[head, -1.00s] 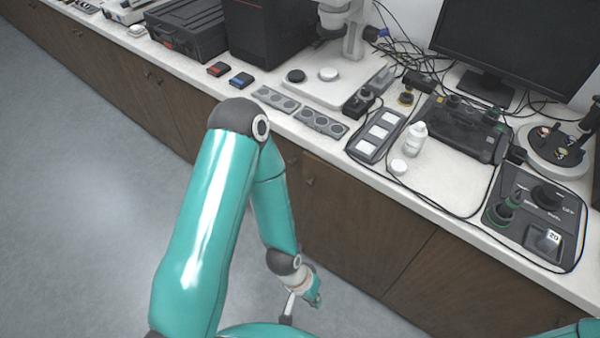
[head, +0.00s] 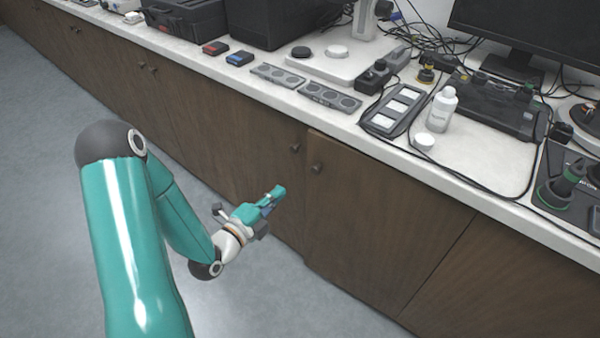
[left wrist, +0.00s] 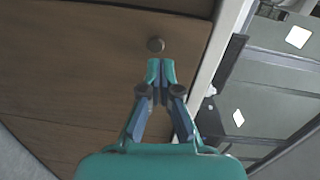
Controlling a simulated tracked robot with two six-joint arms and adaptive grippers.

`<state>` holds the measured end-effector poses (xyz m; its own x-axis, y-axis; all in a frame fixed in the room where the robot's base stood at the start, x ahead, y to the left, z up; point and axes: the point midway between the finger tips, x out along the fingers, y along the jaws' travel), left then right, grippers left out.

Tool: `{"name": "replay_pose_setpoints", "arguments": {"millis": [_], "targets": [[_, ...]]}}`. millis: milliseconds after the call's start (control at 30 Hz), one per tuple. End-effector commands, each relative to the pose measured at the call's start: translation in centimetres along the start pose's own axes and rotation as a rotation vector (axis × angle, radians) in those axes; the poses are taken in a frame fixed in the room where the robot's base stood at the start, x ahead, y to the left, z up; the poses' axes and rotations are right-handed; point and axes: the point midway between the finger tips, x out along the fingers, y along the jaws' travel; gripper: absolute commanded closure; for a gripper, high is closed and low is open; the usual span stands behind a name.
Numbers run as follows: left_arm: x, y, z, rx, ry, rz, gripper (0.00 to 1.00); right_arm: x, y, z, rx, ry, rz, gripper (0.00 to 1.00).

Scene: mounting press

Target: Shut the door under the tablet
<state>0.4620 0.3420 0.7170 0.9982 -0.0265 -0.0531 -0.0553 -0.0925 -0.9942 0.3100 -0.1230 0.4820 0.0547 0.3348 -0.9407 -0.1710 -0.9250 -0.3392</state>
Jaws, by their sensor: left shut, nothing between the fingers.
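The brown cabinet door (head: 370,220) under the counter stands slightly proud of the panel to its left, with its left edge showing as a step. Its small dark knob (head: 317,168) is near the upper left corner. My left gripper (head: 278,192) is shut and empty, to the left of the door and a little below knob height. In the left wrist view, its fingertips (left wrist: 160,66) point at a brown panel and lie just below a round knob (left wrist: 155,44); I cannot tell whether they touch. The grey tablet (head: 379,122) with white squares lies on the counter above. My right gripper is out of view.
The white counter (head: 450,172) overhangs the cabinets. Another knobbed door (head: 255,150) is on the left. The grey floor (head: 60,130) is clear.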

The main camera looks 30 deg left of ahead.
Motion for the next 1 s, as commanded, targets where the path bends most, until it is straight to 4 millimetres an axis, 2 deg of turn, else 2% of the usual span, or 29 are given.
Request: {"name": "replay_pose_setpoints", "arguments": {"millis": [33,133,300,333,400,700,833,1000], "targets": [[-0.2,0.0,0.5,0.044,-0.006,-0.029,1.00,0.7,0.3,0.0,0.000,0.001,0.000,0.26],[-0.1,-0.6,0.7,0.093,-0.008,-0.058,1.00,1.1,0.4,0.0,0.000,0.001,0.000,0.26],[1.2,-0.8,0.3,0.103,-0.014,-0.061,1.00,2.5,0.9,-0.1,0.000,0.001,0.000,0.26],[1.6,-0.8,0.3,0.102,-0.014,-0.062,1.00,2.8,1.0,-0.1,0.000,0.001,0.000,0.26],[2.9,-1.5,0.2,0.098,-0.014,-0.057,1.00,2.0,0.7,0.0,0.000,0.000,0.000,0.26],[9.0,-1.7,0.3,0.095,-0.016,-0.056,1.00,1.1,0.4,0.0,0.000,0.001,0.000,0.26],[11.1,-1.8,0.4,0.094,-0.017,-0.055,1.00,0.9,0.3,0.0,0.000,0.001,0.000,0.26],[12.6,-1.8,0.5,0.093,-0.018,-0.054,1.00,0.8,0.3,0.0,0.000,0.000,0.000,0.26]]}}
